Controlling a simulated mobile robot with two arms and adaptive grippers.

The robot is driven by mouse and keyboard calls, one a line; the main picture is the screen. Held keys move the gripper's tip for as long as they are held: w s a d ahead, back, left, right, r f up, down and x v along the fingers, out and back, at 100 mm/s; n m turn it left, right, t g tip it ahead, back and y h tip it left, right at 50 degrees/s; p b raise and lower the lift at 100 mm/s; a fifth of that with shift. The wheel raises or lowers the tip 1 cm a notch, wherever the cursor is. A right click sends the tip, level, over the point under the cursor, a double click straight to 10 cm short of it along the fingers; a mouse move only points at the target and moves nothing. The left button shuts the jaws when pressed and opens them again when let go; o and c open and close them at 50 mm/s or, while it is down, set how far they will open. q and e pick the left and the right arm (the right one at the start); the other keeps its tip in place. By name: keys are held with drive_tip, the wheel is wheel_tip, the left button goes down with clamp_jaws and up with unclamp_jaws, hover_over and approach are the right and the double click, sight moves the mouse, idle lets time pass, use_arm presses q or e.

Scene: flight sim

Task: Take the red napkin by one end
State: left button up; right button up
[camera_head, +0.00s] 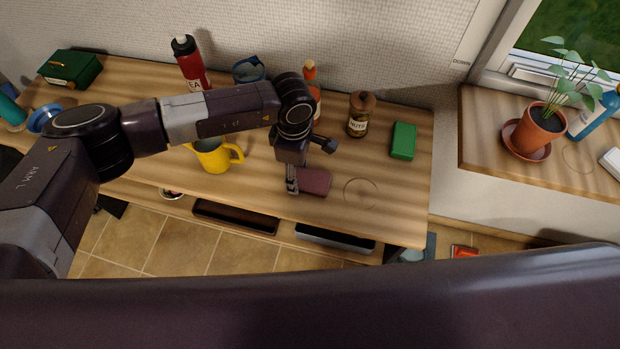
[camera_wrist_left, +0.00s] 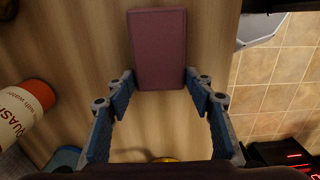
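The red napkin (camera_head: 315,182) is a dull dark-red folded rectangle lying flat on the wooden counter (camera_head: 400,210), near its front edge. In the left wrist view the napkin (camera_wrist_left: 159,45) runs away from me, upper middle. My left gripper (camera_head: 292,187) is low over the counter at the napkin's left end. In the left wrist view the gripper (camera_wrist_left: 159,76) is open, with one blue-padded fingertip on each side of the napkin's near end. I cannot tell whether the fingers touch it. My right gripper is not in view.
A yellow mug (camera_head: 213,157) stands left of the gripper. Behind are a red bottle (camera_head: 190,65), a jar of nuts (camera_head: 358,118) and a green box (camera_head: 403,141). Counter right of the napkin is clear. A potted plant (camera_head: 540,125) stands on the sill at right.

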use_arm(q)
drive_tip(key=shift+c, duration=1.4)
drive_tip(key=shift+r, duration=0.1)
